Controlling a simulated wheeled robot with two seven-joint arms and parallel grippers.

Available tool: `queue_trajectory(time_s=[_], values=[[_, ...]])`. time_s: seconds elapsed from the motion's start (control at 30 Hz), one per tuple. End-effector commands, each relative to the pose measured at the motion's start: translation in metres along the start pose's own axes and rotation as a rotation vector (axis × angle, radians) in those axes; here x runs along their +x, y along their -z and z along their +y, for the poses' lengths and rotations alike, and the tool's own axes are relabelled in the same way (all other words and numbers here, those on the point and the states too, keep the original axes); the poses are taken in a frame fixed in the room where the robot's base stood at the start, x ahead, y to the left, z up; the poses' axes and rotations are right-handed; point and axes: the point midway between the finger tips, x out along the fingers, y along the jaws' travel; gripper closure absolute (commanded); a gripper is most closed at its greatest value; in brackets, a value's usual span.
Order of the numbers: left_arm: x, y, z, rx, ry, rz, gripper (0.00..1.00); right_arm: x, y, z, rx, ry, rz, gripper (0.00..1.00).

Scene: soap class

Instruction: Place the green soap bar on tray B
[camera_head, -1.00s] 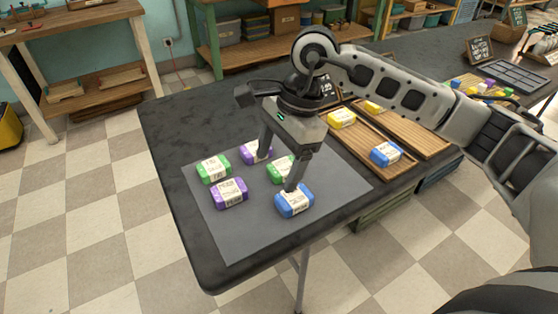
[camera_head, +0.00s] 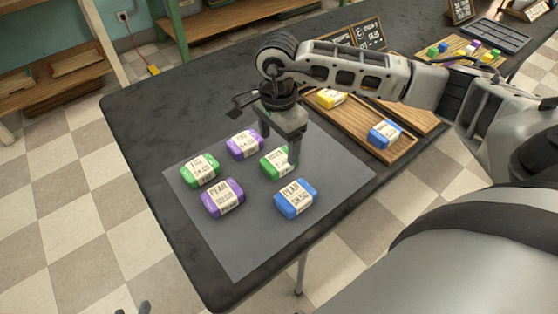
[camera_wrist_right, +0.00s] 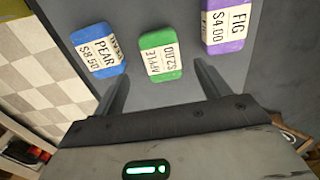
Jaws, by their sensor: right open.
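A green soap bar (camera_head: 275,164) with a white label lies on the grey mat, partly hidden by my right gripper (camera_head: 280,146). A second green bar (camera_head: 200,170) lies at the mat's left. Two wooden trays, a nearer one (camera_head: 352,122) and a farther one (camera_head: 425,117), lie side by side on the right; I cannot read which is B. Small dark tips of my left gripper (camera_head: 132,309) show at the bottom edge.
Purple bars (camera_head: 244,144) and (camera_head: 222,198) and a blue bar (camera_head: 295,199) surround the green ones on the mat (camera_head: 240,248). A yellow bar (camera_head: 331,98) and a blue bar (camera_head: 384,134) sit on the nearer tray. My right arm covers part of the trays. The table's left side is clear.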

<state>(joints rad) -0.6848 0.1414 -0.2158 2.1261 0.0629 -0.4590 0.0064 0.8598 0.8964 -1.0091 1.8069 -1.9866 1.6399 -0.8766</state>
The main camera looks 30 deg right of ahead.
Motion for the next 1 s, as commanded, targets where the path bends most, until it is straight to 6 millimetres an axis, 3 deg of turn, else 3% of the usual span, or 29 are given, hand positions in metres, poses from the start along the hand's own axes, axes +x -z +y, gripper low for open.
queue_trajectory(time_s=[0.4,0.7,0.77,0.9,1.0], values=[[0.000,0.002,-0.001,0.010,0.005,-0.006,0.64,0.049,0.003,-0.001,0.000,-0.002,-0.001,0.25],[0.000,0.002,-0.001,0.012,0.005,-0.007,0.64,0.054,0.004,-0.002,0.000,0.001,-0.001,0.25],[0.000,0.002,-0.001,0.012,0.005,-0.006,0.64,0.054,0.003,-0.002,0.000,0.001,-0.001,0.38],[-0.001,0.003,-0.001,0.013,0.005,-0.004,0.64,0.054,0.004,-0.002,0.000,0.001,-0.001,0.76],[-0.001,0.004,-0.001,0.013,0.005,-0.003,0.64,0.053,0.004,-0.002,0.000,0.001,-0.001,0.80]])
